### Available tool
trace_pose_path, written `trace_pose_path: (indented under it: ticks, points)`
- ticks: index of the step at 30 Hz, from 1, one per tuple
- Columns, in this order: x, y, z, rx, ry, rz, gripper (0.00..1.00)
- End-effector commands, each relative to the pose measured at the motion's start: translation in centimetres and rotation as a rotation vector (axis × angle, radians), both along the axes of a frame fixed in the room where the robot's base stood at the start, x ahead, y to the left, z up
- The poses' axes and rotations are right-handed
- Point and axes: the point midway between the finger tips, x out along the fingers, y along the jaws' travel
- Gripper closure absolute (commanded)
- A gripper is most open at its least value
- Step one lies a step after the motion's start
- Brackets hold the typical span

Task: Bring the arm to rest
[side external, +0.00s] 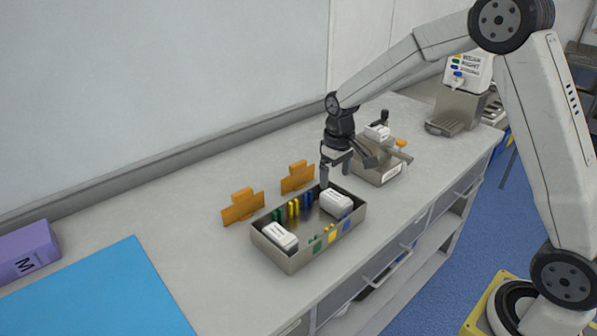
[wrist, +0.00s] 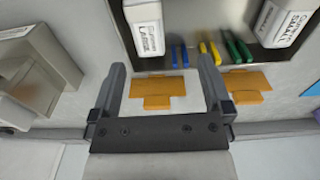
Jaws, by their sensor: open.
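My gripper (side external: 338,170) hangs from the raised arm over the back right end of a metal tray (side external: 290,262) on the counter. In the wrist view my gripper (wrist: 162,75) has its two fingers wide apart with nothing held between them. The tray holds two white labelled packs, one at the left end (side external: 280,237) and one at the right (side external: 336,201). Coloured clips in green, yellow and blue (side external: 293,209) line the tray's back side. The wrist view shows the tray at the top, ahead of the fingertips.
Two orange holders (side external: 243,206) (side external: 297,177) stand behind the tray near the wall. A second metal box (side external: 378,170) with a white pack is close to the right of my gripper. A blue mat (side external: 100,290) and purple box (side external: 27,252) lie at left. A dispenser (side external: 466,75) stands far right.

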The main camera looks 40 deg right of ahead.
Motion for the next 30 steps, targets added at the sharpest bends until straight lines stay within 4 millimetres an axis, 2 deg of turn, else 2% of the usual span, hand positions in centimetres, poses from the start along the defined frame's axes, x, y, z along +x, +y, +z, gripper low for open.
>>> trace_pose_path:
  ticks: [8,24,30]
  points:
    - [-4.1,1.6,0.5,-0.004,-0.052,-0.007,0.00]
    - [-15.8,4.5,-0.2,0.003,-0.181,-0.033,0.00]
    - [-17.8,4.8,-0.5,0.006,-0.203,-0.038,0.00]
